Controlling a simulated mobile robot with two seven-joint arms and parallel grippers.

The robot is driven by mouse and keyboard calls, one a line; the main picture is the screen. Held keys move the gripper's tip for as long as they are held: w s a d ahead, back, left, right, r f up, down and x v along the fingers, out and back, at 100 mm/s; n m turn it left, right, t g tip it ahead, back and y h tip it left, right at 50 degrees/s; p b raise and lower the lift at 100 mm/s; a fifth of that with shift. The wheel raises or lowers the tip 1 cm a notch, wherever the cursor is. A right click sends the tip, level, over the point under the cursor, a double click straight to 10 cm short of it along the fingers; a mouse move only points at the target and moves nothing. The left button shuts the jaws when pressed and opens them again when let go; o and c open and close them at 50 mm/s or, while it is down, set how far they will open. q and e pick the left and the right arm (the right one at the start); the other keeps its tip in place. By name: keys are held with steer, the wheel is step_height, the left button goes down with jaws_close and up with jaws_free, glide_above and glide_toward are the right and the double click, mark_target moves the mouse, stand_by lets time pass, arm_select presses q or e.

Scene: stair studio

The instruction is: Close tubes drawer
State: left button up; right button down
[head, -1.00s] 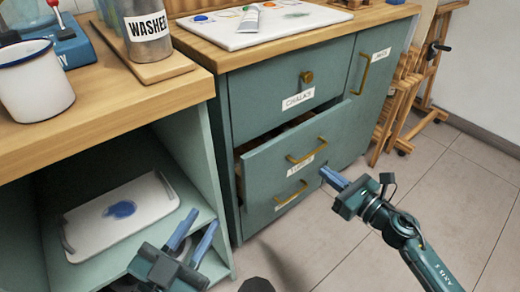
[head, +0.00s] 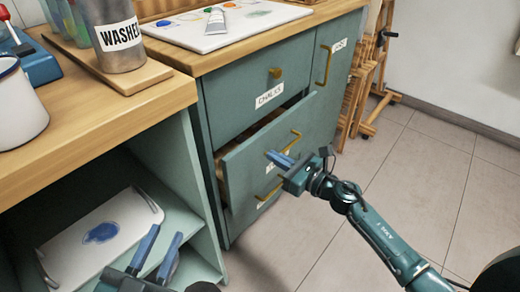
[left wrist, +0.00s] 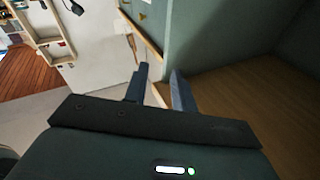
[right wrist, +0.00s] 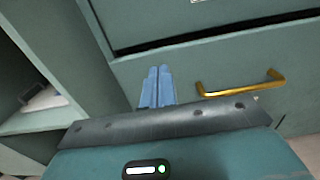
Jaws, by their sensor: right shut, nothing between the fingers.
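The tubes drawer (head: 245,158) is the middle green drawer of the cabinet and stands partly pulled out, with a dark gap above its front. Its brass handle (head: 293,138) also shows in the right wrist view (right wrist: 241,90). My right gripper (head: 278,158) is shut and empty, its blue fingertips at the drawer front, left of the handle and over the label. In the right wrist view its fingers (right wrist: 157,85) point at the front; contact cannot be told. My left gripper (head: 158,250) is open and empty, low before the open shelf at the left.
The chalks drawer (head: 245,90) above is shut. A lower drawer handle (head: 270,190) sits beneath the open one. A white tray (head: 85,250) lies in the open shelf. The tiled floor (head: 440,190) at right is clear. Easels (head: 370,95) stand behind.

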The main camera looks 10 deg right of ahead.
mark_target(251, 144)
steer(key=x, duration=0.5)
steer(key=shift+w+a+b, duration=0.25)
steer(key=shift+b, duration=0.05)
